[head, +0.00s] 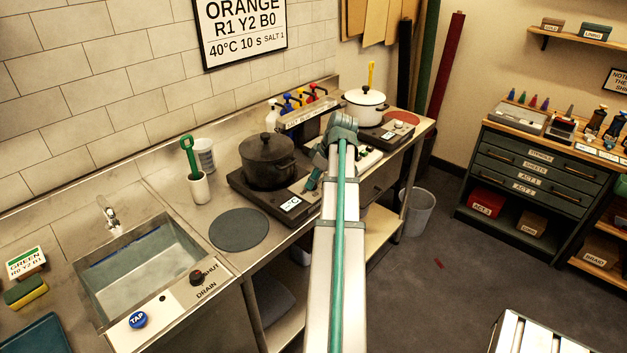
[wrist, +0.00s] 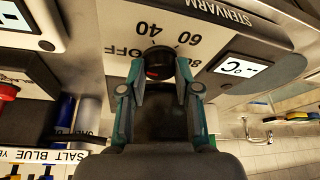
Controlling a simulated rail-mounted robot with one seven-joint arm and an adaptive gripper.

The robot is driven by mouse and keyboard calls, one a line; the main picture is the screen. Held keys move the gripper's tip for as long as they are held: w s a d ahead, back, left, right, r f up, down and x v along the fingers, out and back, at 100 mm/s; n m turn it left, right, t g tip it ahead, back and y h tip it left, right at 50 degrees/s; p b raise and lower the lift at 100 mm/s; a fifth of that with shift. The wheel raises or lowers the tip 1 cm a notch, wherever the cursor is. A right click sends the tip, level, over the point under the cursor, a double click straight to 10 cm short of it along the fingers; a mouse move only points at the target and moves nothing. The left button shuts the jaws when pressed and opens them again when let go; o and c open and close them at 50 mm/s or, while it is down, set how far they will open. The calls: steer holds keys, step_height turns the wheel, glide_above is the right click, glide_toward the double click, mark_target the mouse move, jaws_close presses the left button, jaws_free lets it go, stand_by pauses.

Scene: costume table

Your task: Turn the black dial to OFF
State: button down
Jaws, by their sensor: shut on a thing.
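The black dial (wrist: 160,56) is on the front panel of a hotplate, with OFF, 40, 60 and 80 printed around it in the wrist view. A red mark shows on its near side; I cannot tell which label the dial points at. My gripper (wrist: 158,68) has its two teal fingers on either side of the dial, closed on it. In the head view my gripper is at the front of the hotplate (head: 244,190) under the black pot (head: 268,160), and my arm hides the dial there.
A display (wrist: 240,69) sits beside the dial. A white pot (head: 365,106) stands on another hotplate behind my arm, with a rack of coloured bottles (head: 300,115) nearby. The sink (head: 140,265) and a grey round mat (head: 239,229) are to the left.

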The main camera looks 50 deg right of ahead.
steer(key=shift+n, duration=0.5)
steer(key=c, duration=0.8)
jaws_free()
steer(key=v, duration=1.2)
steer(key=shift+d, duration=0.15)
